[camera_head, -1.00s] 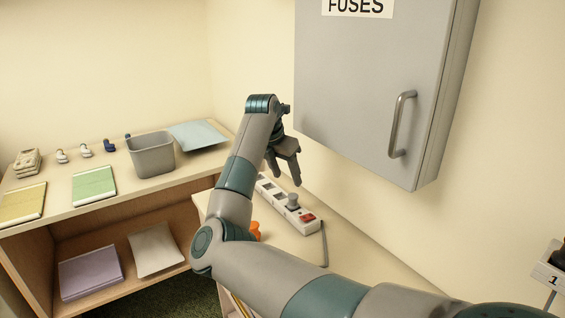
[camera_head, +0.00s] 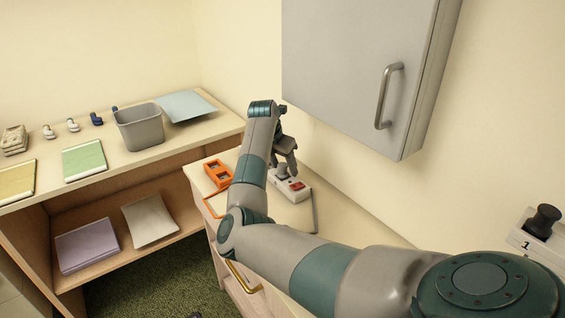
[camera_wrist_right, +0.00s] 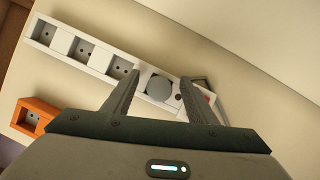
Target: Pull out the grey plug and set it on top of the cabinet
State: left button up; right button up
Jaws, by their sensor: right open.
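The grey plug (camera_head: 282,173) sits upright in a white power strip (camera_head: 298,191) on top of a low cabinet (camera_head: 345,225). My right gripper (camera_head: 288,165) is open just above the plug, partly hiding it and the strip in the head view. In the right wrist view, the round grey head of the plug (camera_wrist_right: 159,88) shows between the two spread fingers of the right gripper (camera_wrist_right: 160,82), apart from both. The strip (camera_wrist_right: 100,62) has empty sockets to the left of the plug. My left gripper is not in view.
An orange socket block (camera_head: 217,173) with a cord lies left of the strip. A grey wall cabinet (camera_head: 345,70) hangs above. A shelf unit at left carries a grey bin (camera_head: 140,128) and booklets. A black knob-like piece (camera_head: 543,220) stands at the right edge.

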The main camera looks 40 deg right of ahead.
aim_at(283, 164)
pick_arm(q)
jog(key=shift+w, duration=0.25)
pick_arm(e)
jog(key=shift+c, duration=0.3)
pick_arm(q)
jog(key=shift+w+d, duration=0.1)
pick_arm(e)
jog(key=c, duration=1.1)
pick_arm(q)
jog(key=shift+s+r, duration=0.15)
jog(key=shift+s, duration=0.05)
pick_arm(e)
jog(key=shift+w+r, duration=0.1)
jog(key=shift+r, duration=0.3)
pick_arm(q)
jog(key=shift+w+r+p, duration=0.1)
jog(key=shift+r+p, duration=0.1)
jog(key=shift+p, duration=0.1)
pick_arm(e)
jog(key=shift+r, duration=0.65)
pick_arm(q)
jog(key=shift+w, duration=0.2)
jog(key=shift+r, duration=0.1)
pick_arm(e)
jog(key=shift+r, duration=0.15)
